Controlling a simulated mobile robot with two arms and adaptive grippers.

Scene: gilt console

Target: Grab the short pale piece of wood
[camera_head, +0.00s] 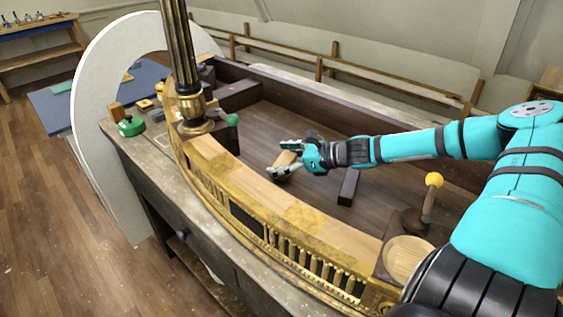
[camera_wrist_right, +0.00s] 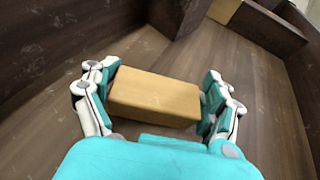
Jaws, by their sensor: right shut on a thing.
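The short pale piece of wood (camera_wrist_right: 155,98) is a plain rectangular block. In the right wrist view it lies between the two fingers of my right gripper (camera_wrist_right: 157,100), which is shut on it by its ends. In the head view the block (camera_head: 286,158) shows partly between the fingers of my right gripper (camera_head: 286,160), over the dark wooden bench well. I cannot tell whether the block touches the surface below. My left gripper is not in view.
A gilt curved console rail (camera_head: 285,205) runs along the front of the workbench. A dark wooden bar (camera_head: 348,187) lies right of my gripper. A wooden bowl (camera_head: 406,256) and a yellow-knobbed tool (camera_head: 431,190) stand at the right. A fluted column (camera_head: 182,60) rises at the left.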

